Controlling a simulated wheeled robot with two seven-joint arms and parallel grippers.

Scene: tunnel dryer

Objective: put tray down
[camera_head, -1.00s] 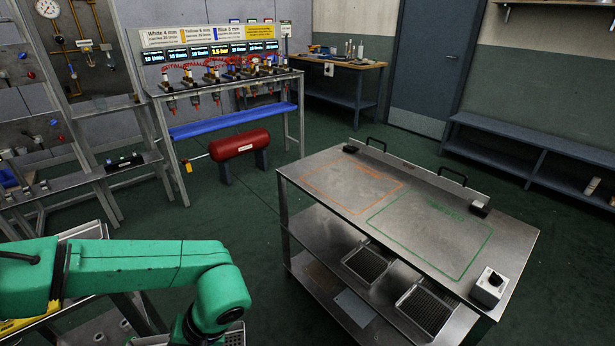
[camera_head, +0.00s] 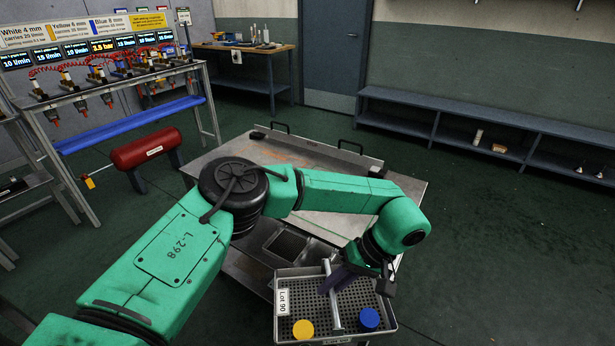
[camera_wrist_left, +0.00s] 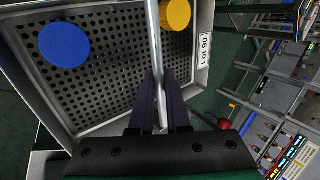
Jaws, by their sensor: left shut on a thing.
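The tray (camera_head: 306,272) is a grey perforated tray with a "Lot 90" label, a yellow disc (camera_head: 303,329) and a blue disc (camera_head: 369,318) in it, and a bar handle (camera_head: 332,298) across its middle. My left gripper (camera_head: 332,282) is shut on the handle and holds the tray in the air, over or in front of the near side of the metal cart (camera_head: 212,163). The left wrist view also shows the fingers (camera_wrist_left: 161,103) around the handle, with the blue disc (camera_wrist_left: 64,43) and yellow disc (camera_wrist_left: 175,14). My right gripper is not in view.
A lower shelf of the cart holds a dark mesh-bottomed tray (camera_head: 287,244). A blue-grey bench (camera_head: 450,112) runs along the back wall. The floor at right is clear.

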